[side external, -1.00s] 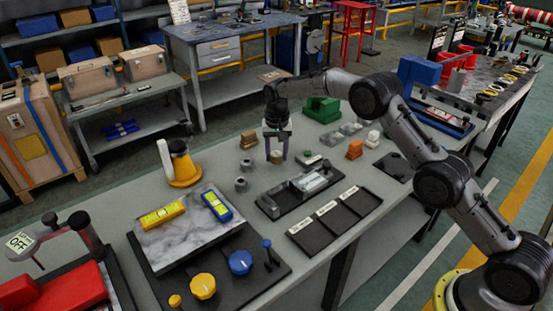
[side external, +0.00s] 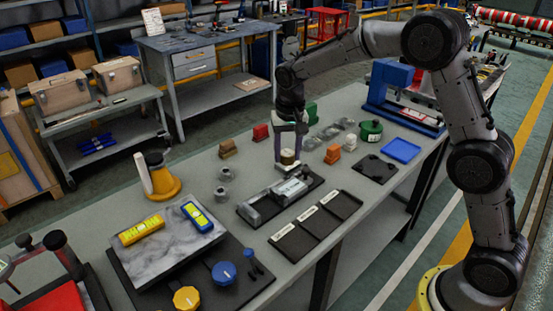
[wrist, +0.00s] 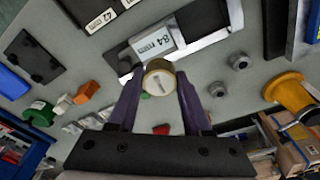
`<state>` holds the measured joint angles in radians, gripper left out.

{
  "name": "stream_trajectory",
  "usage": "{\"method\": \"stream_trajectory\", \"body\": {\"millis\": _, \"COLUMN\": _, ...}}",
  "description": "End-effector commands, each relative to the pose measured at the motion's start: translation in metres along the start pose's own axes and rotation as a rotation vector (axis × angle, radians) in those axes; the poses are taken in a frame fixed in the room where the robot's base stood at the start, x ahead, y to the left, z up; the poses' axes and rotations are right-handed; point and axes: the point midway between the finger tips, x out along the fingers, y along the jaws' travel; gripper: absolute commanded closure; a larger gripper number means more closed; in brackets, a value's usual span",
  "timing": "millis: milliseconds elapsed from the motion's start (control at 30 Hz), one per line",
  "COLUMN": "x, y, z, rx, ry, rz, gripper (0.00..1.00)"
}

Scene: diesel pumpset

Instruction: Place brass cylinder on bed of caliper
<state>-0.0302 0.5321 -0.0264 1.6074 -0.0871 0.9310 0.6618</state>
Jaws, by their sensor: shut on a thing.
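The brass cylinder (side external: 287,157) is held upright between the fingertips of my gripper (side external: 288,160). In the wrist view the cylinder (wrist: 158,80) shows its round pale end between the two purple fingers. The caliper (side external: 262,205) lies on a dark base on the bench, just in front of and below the gripper in the side view. In the wrist view the caliper (wrist: 190,28), with its "84 mm" display, is just beyond the cylinder. The cylinder looks raised; the exact gap to the caliper bed is unclear.
Labelled black trays (side external: 318,222) lie in front of the caliper. Small grey metal parts (side external: 222,184) are to its left, and an orange block (side external: 333,154) and green round part (side external: 371,131) to its right. A marble slab (side external: 165,245) is at front left.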

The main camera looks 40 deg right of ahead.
Motion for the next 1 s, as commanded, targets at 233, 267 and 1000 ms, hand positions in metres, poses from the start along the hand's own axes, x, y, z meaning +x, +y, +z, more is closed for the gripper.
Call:
{"method": "stream_trajectory", "body": {"millis": 233, "x": 0.001, "y": 0.002, "z": 0.007, "rx": -0.194, "ry": 0.000, "rz": -0.024, "gripper": 1.00}}
{"method": "stream_trajectory", "body": {"millis": 267, "x": 0.003, "y": 0.003, "z": 0.009, "rx": -0.240, "ry": -0.001, "rz": -0.029, "gripper": 1.00}}
{"method": "stream_trajectory", "body": {"millis": 1000, "x": -0.026, "y": 0.028, "z": 0.146, "rx": -1.239, "ry": 0.004, "rz": -0.152, "gripper": 1.00}}
